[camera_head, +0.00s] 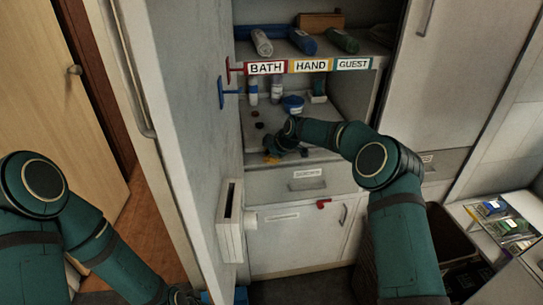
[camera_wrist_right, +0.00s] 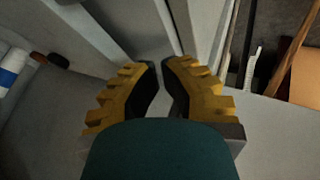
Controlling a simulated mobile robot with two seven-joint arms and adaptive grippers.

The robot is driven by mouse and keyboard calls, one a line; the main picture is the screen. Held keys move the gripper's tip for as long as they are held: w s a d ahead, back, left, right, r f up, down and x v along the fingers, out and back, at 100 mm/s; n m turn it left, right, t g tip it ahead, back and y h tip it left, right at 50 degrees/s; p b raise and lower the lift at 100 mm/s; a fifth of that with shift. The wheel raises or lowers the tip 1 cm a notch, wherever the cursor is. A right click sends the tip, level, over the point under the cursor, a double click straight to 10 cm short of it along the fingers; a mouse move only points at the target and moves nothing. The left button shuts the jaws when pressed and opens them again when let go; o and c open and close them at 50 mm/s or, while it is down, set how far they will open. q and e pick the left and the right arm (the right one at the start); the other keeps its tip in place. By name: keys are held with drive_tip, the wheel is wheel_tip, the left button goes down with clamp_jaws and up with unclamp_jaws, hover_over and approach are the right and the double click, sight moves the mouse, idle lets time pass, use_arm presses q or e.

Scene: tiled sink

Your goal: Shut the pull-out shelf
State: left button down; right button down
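The pull-out shelf seems to be the pale grey board (camera_head: 322,156) inside the open cabinet, above a drawer front. How far it stands out is hard to tell. My right gripper (camera_head: 271,159), with yellow fingers, is over the front left part of this board in the head view. In the right wrist view its fingers (camera_wrist_right: 161,65) are almost together with nothing between them. Whether they touch the board is unclear. My left arm shows at the lower left; its gripper is out of the picture.
Bottles and a blue tub (camera_head: 292,104) stand behind my right gripper. Rolled towels (camera_head: 303,41) lie on the upper shelf with a BATH, HAND, GUEST label strip (camera_head: 310,66). A tall open door (camera_head: 195,120) stands at the left. The labelled drawer (camera_head: 305,184) is below.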

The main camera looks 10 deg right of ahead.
drive_tip(key=p+v, duration=0.2)
drive_tip(key=v, duration=0.8)
drive_tip(key=s+a+f+m+g, duration=0.1)
drive_tip(key=s+a+f+m, duration=0.25)
drive_tip(key=s+f, duration=0.45)
drive_tip(key=s+a+f+m+g, duration=0.1)
drive_tip(key=s+a+f+m, duration=0.1)
drive_tip(key=s+f+m, duration=0.45)
drive_tip(key=s+f+m+g, duration=0.1)
drive_tip(key=s+f+m, duration=0.3)
drive_tip(key=s, duration=0.8)
drive_tip(key=s+f+m+g, duration=0.1)
drive_tip(key=s+f+m, duration=0.3)
drive_tip(key=s, duration=0.9)
drive_tip(key=shift+d+f+h, duration=0.3)
drive_tip(key=shift+f+h, duration=0.1)
drive_tip(key=shift+f, duration=0.45)
